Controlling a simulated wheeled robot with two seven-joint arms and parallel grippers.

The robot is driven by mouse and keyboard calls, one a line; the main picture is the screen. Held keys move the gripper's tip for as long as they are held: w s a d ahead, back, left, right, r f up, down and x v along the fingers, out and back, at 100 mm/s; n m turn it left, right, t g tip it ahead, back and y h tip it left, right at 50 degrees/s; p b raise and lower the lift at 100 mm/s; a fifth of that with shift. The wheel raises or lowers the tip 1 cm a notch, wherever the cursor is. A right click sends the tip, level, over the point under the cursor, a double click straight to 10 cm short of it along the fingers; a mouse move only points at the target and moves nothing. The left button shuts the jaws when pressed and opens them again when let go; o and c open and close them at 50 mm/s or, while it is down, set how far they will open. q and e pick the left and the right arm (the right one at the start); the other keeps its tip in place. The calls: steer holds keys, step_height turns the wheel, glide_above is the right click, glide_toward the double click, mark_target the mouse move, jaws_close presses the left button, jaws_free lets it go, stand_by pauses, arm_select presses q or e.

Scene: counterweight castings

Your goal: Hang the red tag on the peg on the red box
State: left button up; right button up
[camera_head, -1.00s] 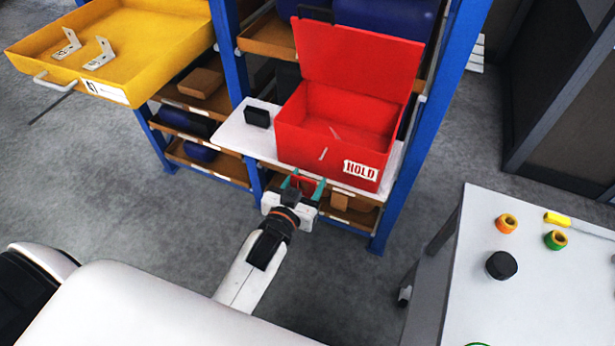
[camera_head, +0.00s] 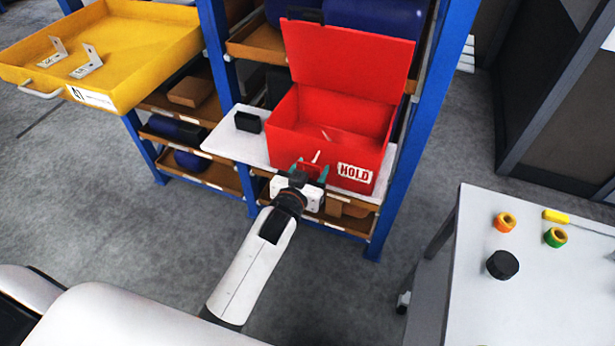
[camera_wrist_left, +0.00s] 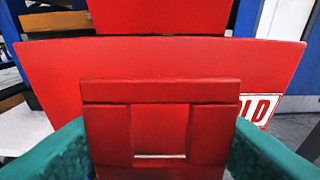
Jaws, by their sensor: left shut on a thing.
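The red box (camera_head: 350,148) stands with its lid raised on a white shelf, and a HOLD label is on its front. A small pale peg (camera_head: 316,157) sticks out of the box's front. My left gripper (camera_head: 310,172) is shut on the red tag (camera_head: 309,168), just in front of the box's front wall. In the left wrist view the tag (camera_wrist_left: 158,115) is upright between the teal fingers, with the box's front (camera_wrist_left: 270,60) behind it. The peg is not visible there. I cannot tell whether tag and peg touch. My right gripper is not in view.
A small black holder (camera_head: 248,122) stands on the white shelf (camera_head: 222,142), left of the box. A yellow tray (camera_head: 140,45) with two brackets juts out at upper left. A blue post (camera_head: 405,150) stands right of the box. A white table (camera_head: 460,290) is at right.

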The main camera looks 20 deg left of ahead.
mark_target(315, 159)
arm_select(q)
steer(key=shift+b+x, duration=0.95)
steer(key=shift+x, duration=0.65)
steer(key=shift+w+r+b, duration=0.15)
steer(key=shift+r+b, duration=0.15)
steer(key=shift+r, duration=0.1)
steer(key=shift+a+r, duration=0.1)
